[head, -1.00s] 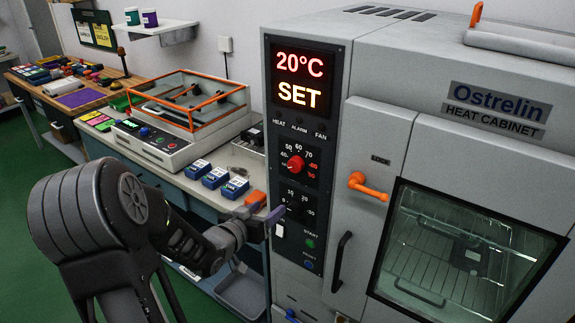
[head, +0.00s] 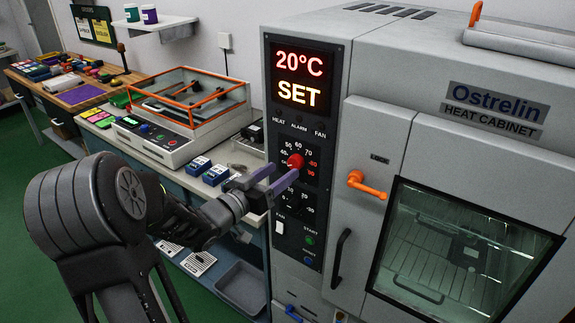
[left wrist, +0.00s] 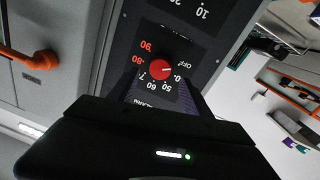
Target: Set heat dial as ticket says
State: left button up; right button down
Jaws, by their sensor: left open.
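The red heat dial (head: 295,161) is on the cabinet's dark control panel, ringed by numbers; it also shows in the left wrist view (left wrist: 160,69). Its white mark appears to lie near the low end by OFF, but I cannot read the exact setting. The display (head: 300,79) above reads 20°C SET. My left gripper (head: 284,170) is open, its purple fingertips close to the dial. In the left wrist view the dial is between and beyond the fingers; contact is unclear. I cannot make out a readable ticket. My right gripper is not in view.
A second dial below is partly hidden by my gripper. The cabinet door has an orange latch (head: 366,185) and a black handle (head: 341,260). Blue boxes (head: 215,175) and a machine with an orange-framed lid (head: 190,100) stand on the bench to the left.

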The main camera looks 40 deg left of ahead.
aim_at(293, 164)
pick_arm(q)
jog(key=shift+w+d+p, duration=0.1)
jog(key=shift+w+p, duration=0.2)
jog(key=shift+w, duration=1.55)
grip_shut()
